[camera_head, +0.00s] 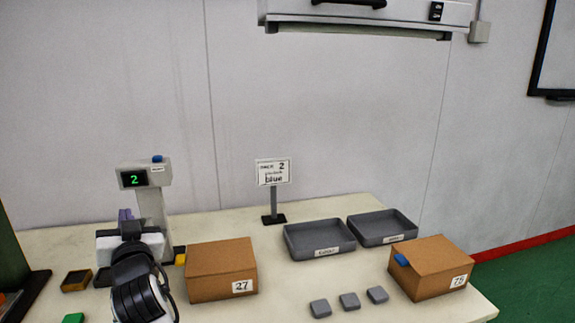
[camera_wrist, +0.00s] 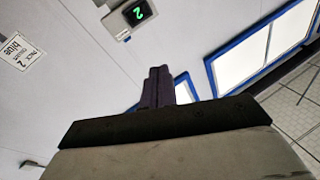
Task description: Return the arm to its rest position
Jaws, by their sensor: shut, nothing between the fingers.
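My arm stands at the left of the table in the head view, folded in front of the display post. My gripper (camera_wrist: 157,78) shows in the wrist view as two dark purple fingers pressed together with nothing between them. It also shows in the head view (camera_head: 125,215), raised above the table and partly hidden behind my wrist. The fingers touch no object in either view.
A display (camera_head: 134,179) reading 2 stands behind my arm. A sign (camera_head: 273,172) reads "blue". Cardboard boxes 27 (camera_head: 220,262) and 75 (camera_head: 432,262), two grey trays (camera_head: 320,252) (camera_head: 383,241) and three grey blocks (camera_head: 349,301) occupy the table (camera_head: 290,300).

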